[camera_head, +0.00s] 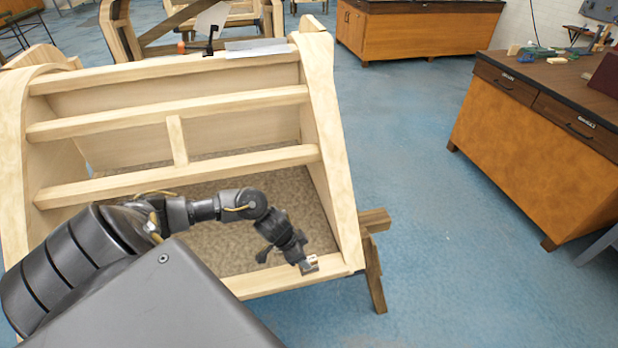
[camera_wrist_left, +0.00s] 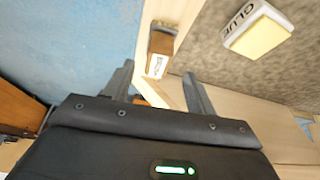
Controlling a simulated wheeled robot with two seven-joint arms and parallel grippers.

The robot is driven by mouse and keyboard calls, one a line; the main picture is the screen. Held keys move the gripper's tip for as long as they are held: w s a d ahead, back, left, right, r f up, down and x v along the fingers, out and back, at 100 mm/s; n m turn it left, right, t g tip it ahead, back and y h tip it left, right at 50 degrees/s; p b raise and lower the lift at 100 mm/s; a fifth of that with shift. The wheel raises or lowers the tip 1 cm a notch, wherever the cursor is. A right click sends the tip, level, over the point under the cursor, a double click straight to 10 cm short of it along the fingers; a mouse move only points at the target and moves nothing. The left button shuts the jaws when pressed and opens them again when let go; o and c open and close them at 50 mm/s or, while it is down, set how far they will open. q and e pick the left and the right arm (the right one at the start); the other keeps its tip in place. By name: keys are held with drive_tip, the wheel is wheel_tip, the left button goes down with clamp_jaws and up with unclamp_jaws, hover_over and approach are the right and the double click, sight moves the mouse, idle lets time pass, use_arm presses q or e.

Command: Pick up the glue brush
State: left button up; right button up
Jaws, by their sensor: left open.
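In the left wrist view, a small brown wooden block with a white lettered label (camera_wrist_left: 160,52) sits on the pale wooden rail, just beyond my left fingertips; it looks like the glue brush or its holder, and its label is too small to read surely. A white GLUE container with a pale yellow top (camera_wrist_left: 258,36) is to its right by the speckled panel. My left gripper (camera_wrist_left: 160,80) is open, its fingers apart, with nothing clearly between them. In the head view, my left gripper (camera_head: 303,263) is at the frame's near right corner, at the small labelled block (camera_head: 311,261). My right gripper is out of view.
The wooden bodyframe (camera_head: 170,115) has crossbars and side walls around my left arm. A clamp (camera_head: 209,40) and white sheets are on its far rail. A drawer workbench (camera_head: 540,120) stands at right. The blue floor between is clear.

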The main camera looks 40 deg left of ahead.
sight(309, 259)
use_arm(q)
drive_tip(key=x, duration=0.4)
drive_tip(key=shift+w+d+f, duration=0.25)
drive_tip(key=shift+d+f, duration=0.05)
drive_tip(key=shift+d, duration=0.05)
drive_tip(key=c, duration=1.1)
drive_tip(key=shift+r, duration=0.55)
drive_tip(key=shift+s+a+r+b, duration=0.2)
drive_tip(key=shift+s+a+r, duration=0.45)
drive_tip(key=shift+s+r, duration=1.5)
drive_tip(key=shift+s+a+r+b, duration=0.2)
drive_tip(key=shift+s+a+r, duration=0.5)
drive_tip(key=shift+s+r, duration=1.4)
drive_tip(key=shift+s+a+r+b, duration=0.2)
drive_tip(key=shift+s+a+r, duration=0.45)
drive_tip(key=shift+s+r, duration=1.5)
drive_tip(key=shift+s+f, duration=0.3)
drive_tip(key=shift+f, duration=0.1)
